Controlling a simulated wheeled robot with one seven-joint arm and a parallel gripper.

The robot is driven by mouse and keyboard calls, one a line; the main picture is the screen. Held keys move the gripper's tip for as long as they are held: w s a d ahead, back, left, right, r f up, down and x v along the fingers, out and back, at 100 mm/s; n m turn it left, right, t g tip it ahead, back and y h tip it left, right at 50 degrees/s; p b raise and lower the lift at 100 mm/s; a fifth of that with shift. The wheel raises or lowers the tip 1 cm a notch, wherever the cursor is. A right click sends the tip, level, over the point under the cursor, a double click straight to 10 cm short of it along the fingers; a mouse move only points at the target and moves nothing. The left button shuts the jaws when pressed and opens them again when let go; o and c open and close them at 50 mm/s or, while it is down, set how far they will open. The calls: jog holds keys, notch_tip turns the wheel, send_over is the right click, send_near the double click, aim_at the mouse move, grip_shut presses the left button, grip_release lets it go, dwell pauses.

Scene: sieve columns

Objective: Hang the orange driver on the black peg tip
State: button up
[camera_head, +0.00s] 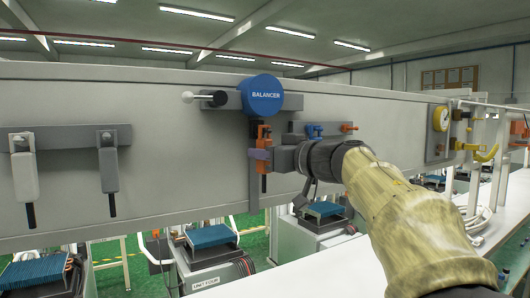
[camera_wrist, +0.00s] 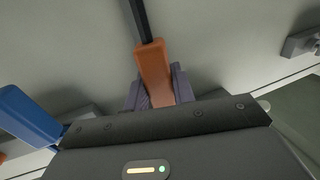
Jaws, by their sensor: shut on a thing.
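The orange driver (camera_head: 263,183) is upright in front of the grey panel, just below the blue BALANCER disc (camera_head: 265,96). My gripper (camera_head: 260,155) is shut around its middle, with orange showing above and below the purple fingers. In the wrist view the orange driver (camera_wrist: 155,72) sits between the fingers (camera_wrist: 157,92), and its black shaft runs to the top edge. A black peg tip (camera_head: 220,98) shows on the grey bracket left of the disc, beside a white ball knob. I cannot tell whether the driver's top touches anything.
Two grey tools (camera_head: 108,165) hang at the left. A yellow gauge (camera_head: 441,118) and hook (camera_head: 486,153) are at the right. A blue part (camera_wrist: 28,115) is close by in the wrist view.

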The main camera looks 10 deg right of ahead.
jog(key=o, duration=1.1)
jog(key=b+v, duration=0.5)
jog(key=v, duration=1.2)
jog(key=shift+s+b, duration=0.2)
jog(key=shift+b, duration=0.15)
